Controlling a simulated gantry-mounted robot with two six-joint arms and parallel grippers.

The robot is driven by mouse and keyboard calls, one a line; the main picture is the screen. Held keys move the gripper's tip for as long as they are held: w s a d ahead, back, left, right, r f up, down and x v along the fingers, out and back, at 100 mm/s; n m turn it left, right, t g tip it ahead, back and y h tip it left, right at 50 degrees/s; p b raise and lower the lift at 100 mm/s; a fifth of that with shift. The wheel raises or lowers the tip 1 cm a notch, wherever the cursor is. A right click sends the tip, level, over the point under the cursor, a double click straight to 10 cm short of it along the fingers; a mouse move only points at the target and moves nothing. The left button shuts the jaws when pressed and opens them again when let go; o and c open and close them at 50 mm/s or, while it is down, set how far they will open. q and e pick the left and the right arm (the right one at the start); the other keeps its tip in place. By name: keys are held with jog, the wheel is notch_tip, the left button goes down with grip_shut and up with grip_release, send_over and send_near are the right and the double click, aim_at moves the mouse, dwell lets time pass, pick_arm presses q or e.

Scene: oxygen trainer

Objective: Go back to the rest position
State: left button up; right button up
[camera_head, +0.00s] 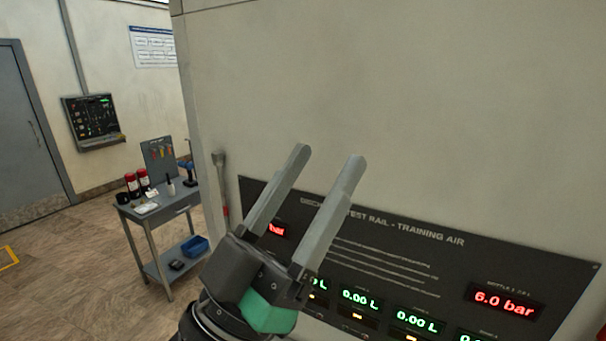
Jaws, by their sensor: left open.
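My left gripper (328,156) is raised in the lower middle of the head view, its two long grey fingers apart and pointing up and to the right. Nothing shows between the fingers. It is in front of a dark training-air panel (560,275) and covers part of its lettering and left display. I cannot tell whether it touches the panel. My right gripper does not show.
The panel on the pale wall (420,90) has a red display (503,301) reading 6.0 bar and several green 0.00 L displays. A wall-mounted control board (92,118) and grey door (22,130) are beyond. Open floor (80,265) lies at lower left.

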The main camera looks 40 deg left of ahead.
pick_arm(q)
jog(key=r, duration=0.1)
jog(key=s+r+m+h, duration=0.1)
jog(key=s+r+t+h, duration=0.1)
jog(key=r, duration=0.1)
jog(key=shift+s+d+m, duration=0.2)
jog(key=shift+d+m, duration=0.1)
jog(key=shift+r, duration=0.1)
notch_tip(320, 180, up, 17)
jog(key=p, duration=1.7)
jog(key=shift+r+p, duration=0.2)
jog(key=shift+p, duration=0.15)
